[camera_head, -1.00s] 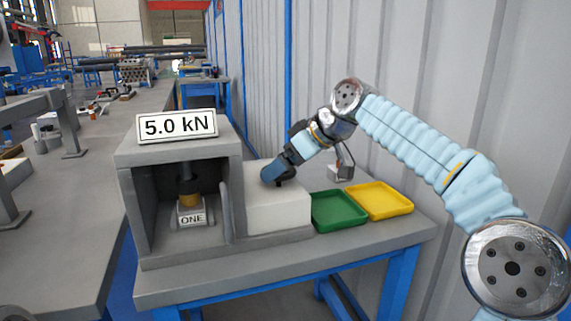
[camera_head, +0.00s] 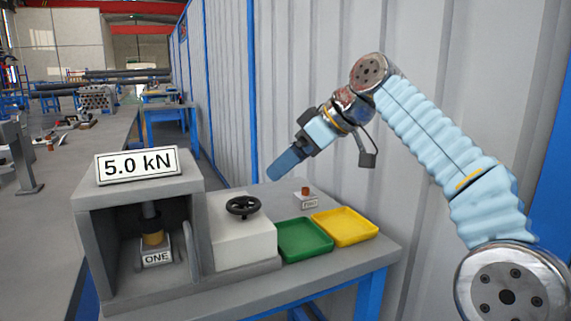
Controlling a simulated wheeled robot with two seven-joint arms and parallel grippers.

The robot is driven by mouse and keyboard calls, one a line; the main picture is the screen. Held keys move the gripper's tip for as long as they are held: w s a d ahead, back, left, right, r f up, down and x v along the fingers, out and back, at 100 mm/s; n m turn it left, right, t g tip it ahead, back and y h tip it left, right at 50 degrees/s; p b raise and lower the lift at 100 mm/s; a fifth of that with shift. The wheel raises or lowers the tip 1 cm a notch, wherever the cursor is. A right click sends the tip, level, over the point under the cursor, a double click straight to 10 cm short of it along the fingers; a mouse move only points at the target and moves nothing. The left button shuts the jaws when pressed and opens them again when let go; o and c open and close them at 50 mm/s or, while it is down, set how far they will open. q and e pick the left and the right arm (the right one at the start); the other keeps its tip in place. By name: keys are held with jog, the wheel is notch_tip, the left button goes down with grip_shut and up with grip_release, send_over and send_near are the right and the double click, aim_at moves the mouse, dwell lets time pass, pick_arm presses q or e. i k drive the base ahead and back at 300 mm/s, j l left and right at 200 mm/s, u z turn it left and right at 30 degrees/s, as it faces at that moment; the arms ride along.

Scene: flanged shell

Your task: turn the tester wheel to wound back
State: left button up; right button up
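The tester (camera_head: 88,250) is a grey open-fronted box with a "5.0 kN" sign (camera_head: 137,166) on top. Its black wheel (camera_head: 243,207) lies on the white housing (camera_head: 243,246) to the right, bare and with nothing touching it. Inside the box, a dark ram (camera_head: 149,210) stands over an orange-brown cylinder (camera_head: 153,239) on a block marked ONE (camera_head: 156,257); I cannot tell whether the ram touches the cylinder. My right gripper (camera_head: 273,174) is up and to the right of the wheel, clear of it, with blue fingers seen edge-on. My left gripper is out of view.
A green tray (camera_head: 304,257) and a yellow tray (camera_head: 345,243), both empty, lie right of the housing. Behind them a small brown cylinder (camera_head: 305,189) stands on a labelled block (camera_head: 307,201). A corrugated wall (camera_head: 225,100) closes off the back.

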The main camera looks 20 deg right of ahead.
aim_at(241, 209)
jog(key=k+l, duration=0.35)
jog(key=l, duration=0.15)
jog(key=k+l, duration=0.4)
jog(key=l, duration=0.1)
